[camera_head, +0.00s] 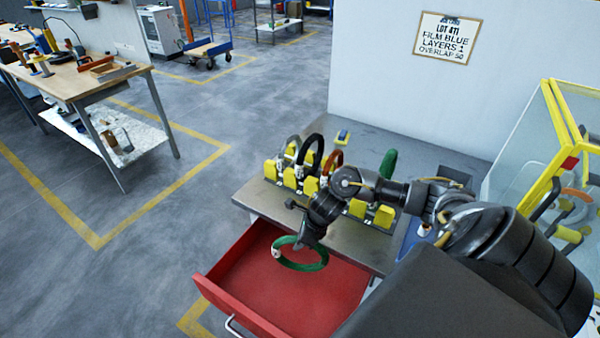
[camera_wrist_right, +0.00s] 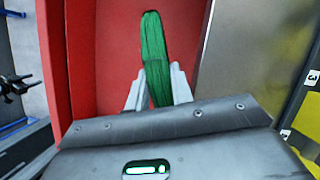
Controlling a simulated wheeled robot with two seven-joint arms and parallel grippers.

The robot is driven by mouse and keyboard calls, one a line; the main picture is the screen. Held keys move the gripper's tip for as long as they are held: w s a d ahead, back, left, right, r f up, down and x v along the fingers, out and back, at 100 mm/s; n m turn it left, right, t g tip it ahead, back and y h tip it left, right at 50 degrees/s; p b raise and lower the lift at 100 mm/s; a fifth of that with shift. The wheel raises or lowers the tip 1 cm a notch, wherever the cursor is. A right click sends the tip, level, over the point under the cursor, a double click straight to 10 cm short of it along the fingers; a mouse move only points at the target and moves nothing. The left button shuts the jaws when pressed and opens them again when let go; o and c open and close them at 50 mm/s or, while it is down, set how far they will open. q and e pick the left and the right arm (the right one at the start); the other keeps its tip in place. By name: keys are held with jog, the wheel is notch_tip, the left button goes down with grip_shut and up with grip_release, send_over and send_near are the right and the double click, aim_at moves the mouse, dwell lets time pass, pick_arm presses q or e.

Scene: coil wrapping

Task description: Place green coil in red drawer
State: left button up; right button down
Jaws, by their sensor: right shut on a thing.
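The green coil (camera_head: 301,266) hangs over the open red drawer (camera_head: 322,297), roughly level and tilted slightly. My right gripper (camera_head: 297,243) is shut on the coil's rim at its far side. In the right wrist view the green coil (camera_wrist_right: 156,55) shows edge-on between the two pale fingers of my right gripper (camera_wrist_right: 155,92), with the red drawer (camera_wrist_right: 97,60) behind it. I cannot tell whether the coil touches the drawer floor. The drawer looks otherwise empty where it shows. My left gripper is not in the head view.
The grey table (camera_head: 255,197) above the drawer carries a yellow rack (camera_head: 290,180) with black, grey and brown coils. Another green coil (camera_head: 388,165) stands behind my arm. A yellow-framed clear enclosure (camera_head: 520,140) is at right. A wooden workbench (camera_head: 75,75) stands far left.

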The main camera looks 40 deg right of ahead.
jog(key=shift+w+d+f, duration=0.1)
jog(key=shift+w+f, duration=0.05)
jog(key=shift+f, duration=0.15)
notch_tip(320, 180, down, 3)
jog(key=shift+r, duration=0.15)
jog(key=c, duration=1.7)
grip_release()
jog(key=shift+f, duration=0.2)
jog(key=o, duration=0.5)
jog(key=shift+c, duration=0.2)
